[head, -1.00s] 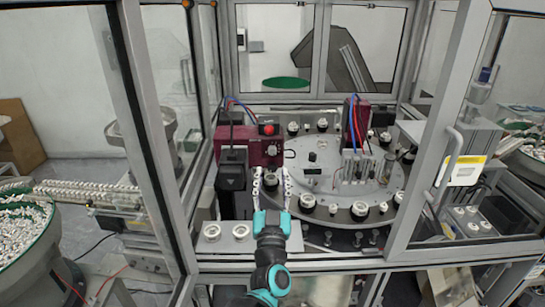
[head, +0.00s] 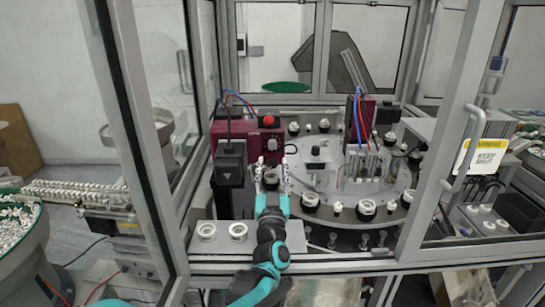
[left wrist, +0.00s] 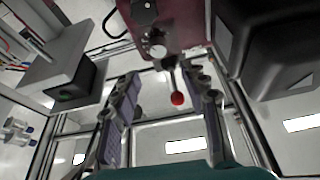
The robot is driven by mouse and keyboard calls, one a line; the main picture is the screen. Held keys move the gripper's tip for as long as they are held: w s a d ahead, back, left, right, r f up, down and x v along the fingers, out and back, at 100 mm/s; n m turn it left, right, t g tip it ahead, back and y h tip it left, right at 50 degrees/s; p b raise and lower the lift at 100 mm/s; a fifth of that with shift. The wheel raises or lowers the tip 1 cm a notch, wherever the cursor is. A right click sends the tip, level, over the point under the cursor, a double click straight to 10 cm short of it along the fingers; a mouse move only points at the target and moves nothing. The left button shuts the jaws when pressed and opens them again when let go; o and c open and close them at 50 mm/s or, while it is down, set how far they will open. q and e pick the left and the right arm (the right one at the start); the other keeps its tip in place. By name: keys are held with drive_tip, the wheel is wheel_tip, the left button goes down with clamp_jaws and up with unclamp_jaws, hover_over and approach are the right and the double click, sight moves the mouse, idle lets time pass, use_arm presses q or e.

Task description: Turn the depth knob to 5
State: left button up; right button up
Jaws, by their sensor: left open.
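My left gripper (head: 272,166) is open and empty, fingers pointing forward at the maroon box (head: 250,137) at the back left of the machine. The box also shows in the left wrist view (left wrist: 185,22). On its face there is a pale round knob (left wrist: 154,45), the likely depth knob. It lies beyond the fingertips of the left gripper (left wrist: 166,82), apart from them. A small dark knob (left wrist: 145,8) sits beside it. A lever with a red ball (left wrist: 177,99) shows between the fingers. I cannot read any scale. My right gripper is out of view.
A black block (head: 231,165) stands left of the gripper. The round dial table (head: 330,195) with several caps is to its right. Two white rings (head: 207,231) (head: 238,231) sit on a plate in front. The framed door (head: 440,140) stands at the right.

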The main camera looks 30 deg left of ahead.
sight(272, 148)
use_arm(q)
drive_tip(key=x, duration=0.3)
drive_tip(key=f+x, duration=0.1)
drive_tip(key=x, duration=0.2)
drive_tip(key=shift+w+a, duration=0.35)
drive_tip(key=shift+w, duration=0.2)
clamp_jaws()
